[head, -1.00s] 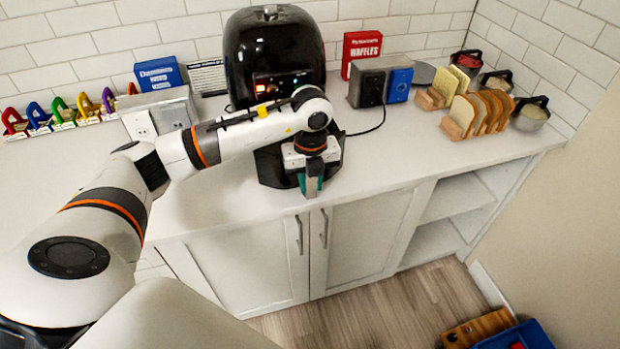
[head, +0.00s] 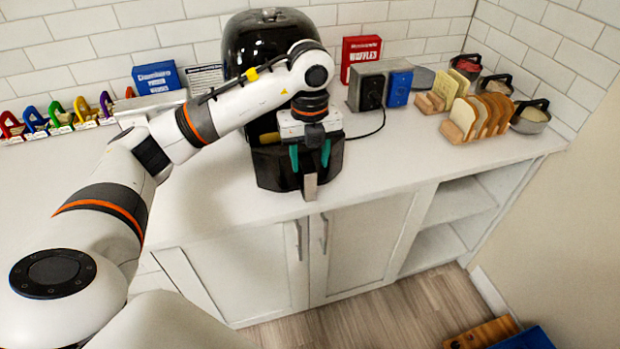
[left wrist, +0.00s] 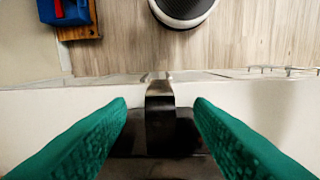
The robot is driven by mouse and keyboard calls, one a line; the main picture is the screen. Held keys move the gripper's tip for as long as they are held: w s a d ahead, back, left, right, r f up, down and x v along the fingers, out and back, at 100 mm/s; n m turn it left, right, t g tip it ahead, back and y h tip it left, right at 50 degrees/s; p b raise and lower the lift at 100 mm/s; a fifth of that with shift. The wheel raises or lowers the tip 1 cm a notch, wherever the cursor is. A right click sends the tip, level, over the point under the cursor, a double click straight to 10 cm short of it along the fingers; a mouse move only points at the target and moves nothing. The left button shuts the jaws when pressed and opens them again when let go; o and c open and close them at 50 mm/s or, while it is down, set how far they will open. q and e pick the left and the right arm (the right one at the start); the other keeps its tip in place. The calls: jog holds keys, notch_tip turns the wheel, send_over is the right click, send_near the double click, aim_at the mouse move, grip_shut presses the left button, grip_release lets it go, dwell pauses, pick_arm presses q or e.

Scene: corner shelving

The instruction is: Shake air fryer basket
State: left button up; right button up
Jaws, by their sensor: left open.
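The black air fryer (head: 262,38) stands on the white counter against the tiled wall. Its black basket (head: 270,168) shows low at the front, partly behind my arm. The basket handle (head: 310,187) points out toward the counter's front edge. My left gripper (head: 310,157) is over the handle from above, its teal fingers apart. In the left wrist view, the handle (left wrist: 160,115) lies between the two green fingers, with a gap on each side. My forearm covers much of the fryer's front. My right gripper is not in view.
A toaster (head: 368,90), bread slices in wooden racks (head: 480,117) and metal pots (head: 530,115) stand to the right. A blue box (head: 157,76) and coloured clips (head: 60,115) are at the left. The counter (head: 400,150) is clear right of the basket.

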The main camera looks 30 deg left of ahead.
pick_arm(q)
notch_tip(320, 180, up, 4)
jog(key=shift+r, duration=0.1)
dwell(0.4)
